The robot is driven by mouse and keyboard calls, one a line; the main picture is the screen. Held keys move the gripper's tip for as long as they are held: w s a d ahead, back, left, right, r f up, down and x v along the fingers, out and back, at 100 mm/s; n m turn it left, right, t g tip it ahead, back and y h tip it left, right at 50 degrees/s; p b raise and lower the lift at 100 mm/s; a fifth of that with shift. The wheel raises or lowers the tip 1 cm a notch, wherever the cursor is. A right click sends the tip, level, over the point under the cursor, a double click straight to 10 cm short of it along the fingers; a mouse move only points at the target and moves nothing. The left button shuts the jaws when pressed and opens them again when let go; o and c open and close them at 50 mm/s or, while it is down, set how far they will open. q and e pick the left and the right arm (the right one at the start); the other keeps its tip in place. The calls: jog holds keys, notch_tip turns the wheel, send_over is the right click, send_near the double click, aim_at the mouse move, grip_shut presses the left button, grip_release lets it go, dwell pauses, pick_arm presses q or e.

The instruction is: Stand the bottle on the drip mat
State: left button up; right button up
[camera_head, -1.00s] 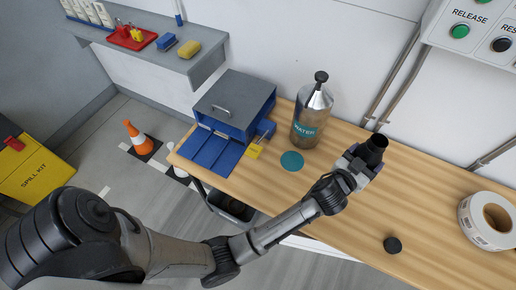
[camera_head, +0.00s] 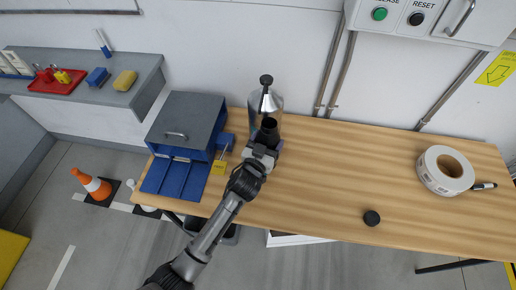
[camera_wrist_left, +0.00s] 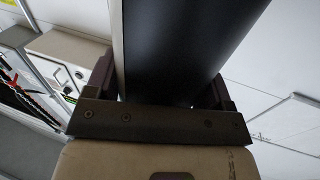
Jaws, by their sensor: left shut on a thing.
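A black open-topped bottle (camera_head: 269,129) is in my left gripper (camera_head: 264,147), in front of the silver water dispenser (camera_head: 270,101) with its black pump top. The bottle's dark mouth faces up toward the head camera. In the left wrist view the jaws are closed around the dark bottle (camera_wrist_left: 180,50), which fills the middle. The teal round drip mat is hidden now, behind the bottle and gripper. I cannot tell whether the bottle's base touches anything. My right gripper is not in view.
A black round cap (camera_head: 372,218), a white roll (camera_head: 445,171) and a marker (camera_head: 484,186) lie to the right. The middle of the wooden bench (camera_head: 340,170) is clear.

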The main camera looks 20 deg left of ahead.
pick_arm(q)
jog(key=shift+w+a+f, duration=0.25)
jog(key=shift+a+f, duration=0.25)
jog(key=shift+a, duration=0.35)
jog(key=shift+w+a+f, duration=0.2)
jog(key=shift+a+f, duration=0.3)
jog(key=shift+a, duration=0.3)
jog(key=shift+f+b, duration=1.05)
jog(key=shift+f, duration=0.95)
jog(key=shift+f, duration=0.2)
jog(key=o, duration=1.1)
jog(key=shift+r, duration=0.1)
